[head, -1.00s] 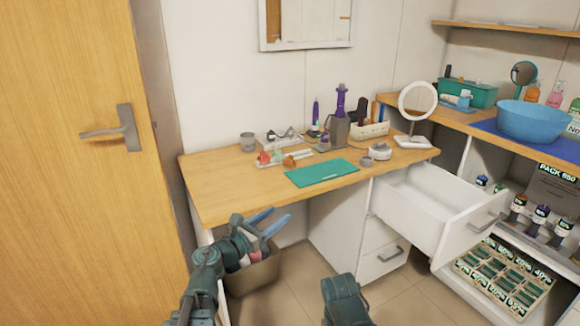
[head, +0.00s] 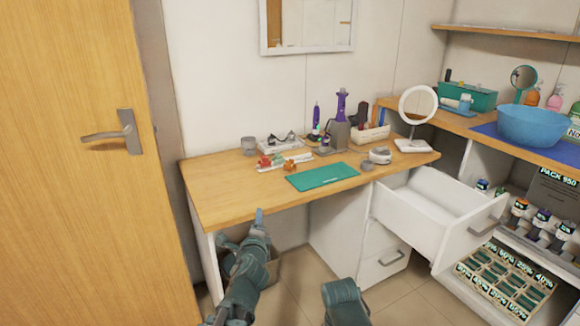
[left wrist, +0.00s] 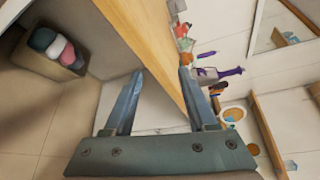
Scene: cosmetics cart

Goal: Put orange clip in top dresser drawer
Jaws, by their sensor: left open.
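The small orange clip (head: 290,166) lies on the wooden desk, at the right end of a light strip holding other small coloured pieces. An orange spot, likely this clip, shows in the left wrist view (left wrist: 187,60). My left gripper (left wrist: 162,73) is open and empty in the left wrist view. In the head view its blue fingertip (head: 259,212) is at the desk's front edge, below and left of the clip. My right gripper's fingers are out of view.
A teal mat (head: 322,177) lies right of the clip. A grey cup (head: 249,143), a white tray, a hair-tool holder and a round mirror (head: 417,103) stand around the desk. A bin (left wrist: 45,65) sits on the floor below. The desk's left part is clear.

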